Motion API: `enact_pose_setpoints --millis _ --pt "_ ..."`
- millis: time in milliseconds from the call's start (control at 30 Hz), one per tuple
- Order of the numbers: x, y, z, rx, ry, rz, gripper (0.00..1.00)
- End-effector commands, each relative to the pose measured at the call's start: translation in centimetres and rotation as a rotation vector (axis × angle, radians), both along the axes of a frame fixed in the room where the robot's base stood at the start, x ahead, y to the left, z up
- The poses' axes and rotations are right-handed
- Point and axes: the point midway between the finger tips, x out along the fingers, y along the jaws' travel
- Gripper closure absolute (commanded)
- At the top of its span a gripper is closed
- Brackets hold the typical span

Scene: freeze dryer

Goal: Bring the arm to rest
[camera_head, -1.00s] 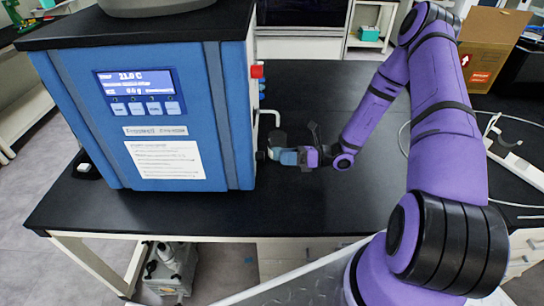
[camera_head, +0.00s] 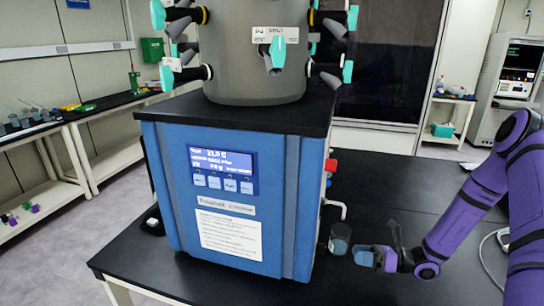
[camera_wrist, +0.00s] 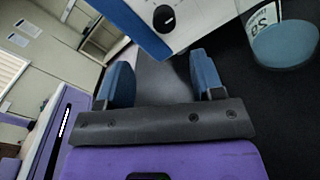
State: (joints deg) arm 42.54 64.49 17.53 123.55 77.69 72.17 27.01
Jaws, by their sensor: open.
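My gripper (camera_head: 374,257) is at the right of the blue freeze dryer (camera_head: 165,200), low over the black bench top. In the wrist view my gripper (camera_wrist: 163,82) shows two blue fingers held apart, with nothing between them. A glass beaker (camera_head: 339,240) with bluish contents stands on the bench between the dryer and my fingers. It also shows at the upper right of the wrist view (camera_wrist: 285,45), outside the fingers. My purple arm reaches in from the right edge of the head view.
The dryer carries a grey drum (camera_head: 235,75) with several teal-handled valves. A red knob (camera_head: 330,165) and white pipe stick out from its right side. A white cable (camera_head: 492,265) lies on the bench at right. Bench (camera_head: 400,210) behind my gripper is clear.

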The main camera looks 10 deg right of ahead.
Motion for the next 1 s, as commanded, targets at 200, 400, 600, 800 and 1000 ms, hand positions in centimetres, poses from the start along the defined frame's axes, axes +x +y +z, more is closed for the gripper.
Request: enact_pose_setpoints --millis 200,400,600,800,1000 --pt "-0.5 0.9 4.6 -0.146 -0.132 0.159 0.39" --pt "-1.8 1.9 9.2 -0.305 -0.280 0.336 0.39" --pt "-3.4 2.8 13.5 -0.459 -0.428 0.507 0.39" --pt "-5.3 3.7 17.7 -0.611 -0.579 0.673 0.39" --pt "-7.5 4.3 21.6 -0.760 -0.733 0.833 0.39"
